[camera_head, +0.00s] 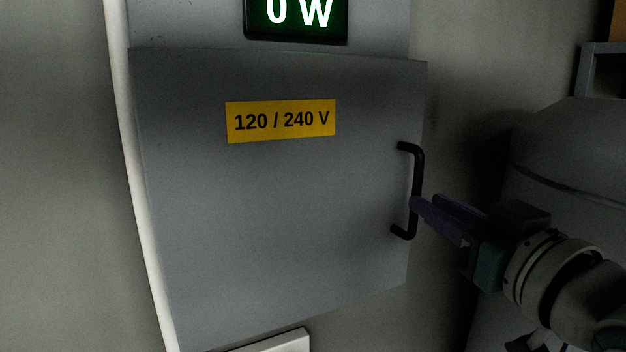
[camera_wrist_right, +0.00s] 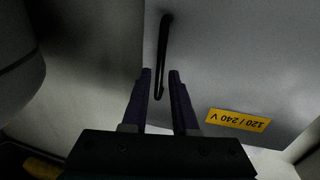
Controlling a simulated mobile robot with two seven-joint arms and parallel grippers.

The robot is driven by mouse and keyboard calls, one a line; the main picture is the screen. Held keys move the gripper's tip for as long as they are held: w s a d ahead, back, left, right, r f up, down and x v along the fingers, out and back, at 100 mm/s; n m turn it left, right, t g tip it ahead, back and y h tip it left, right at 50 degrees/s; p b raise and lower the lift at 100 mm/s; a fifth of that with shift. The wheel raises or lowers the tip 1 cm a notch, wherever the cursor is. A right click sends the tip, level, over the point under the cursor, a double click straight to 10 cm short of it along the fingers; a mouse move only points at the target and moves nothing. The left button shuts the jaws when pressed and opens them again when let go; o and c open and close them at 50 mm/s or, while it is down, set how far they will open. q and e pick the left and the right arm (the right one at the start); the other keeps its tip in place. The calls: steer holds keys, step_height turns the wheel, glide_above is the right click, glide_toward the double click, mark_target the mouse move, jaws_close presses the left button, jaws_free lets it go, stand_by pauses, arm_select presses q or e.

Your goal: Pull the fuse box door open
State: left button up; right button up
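The grey fuse box door (camera_head: 270,210) fills the middle of the head view and carries a yellow "120 / 240 V" label (camera_head: 281,121). I cannot tell whether it is fully closed or slightly ajar. A black upright bar handle (camera_head: 417,170) is on its right side; it also shows in the right wrist view (camera_wrist_right: 163,45). My right gripper (camera_head: 413,203) is at the lower part of the handle. In the wrist view its two dark purple fingers (camera_wrist_right: 161,74) are apart, one on each side of the bar, with a visible gap. My left gripper is out of view.
A display reading "0 W" (camera_head: 297,18) is above the door. A white pipe (camera_head: 133,180) runs down its left side. A white box (camera_head: 275,343) shows below it. A large dark grey rounded object (camera_head: 575,150) stands at the right, behind my right arm.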

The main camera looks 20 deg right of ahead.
mark_target(412, 229)
steer(key=shift+w+d+p, duration=0.15)
steer(key=shift+w+p, duration=0.1)
steer(key=shift+w, duration=0.9)
steer(key=shift+w+d+p, duration=0.1)
steer(key=shift+w+p, duration=0.1)
steer(key=shift+w, duration=0.95)
jaws_close()
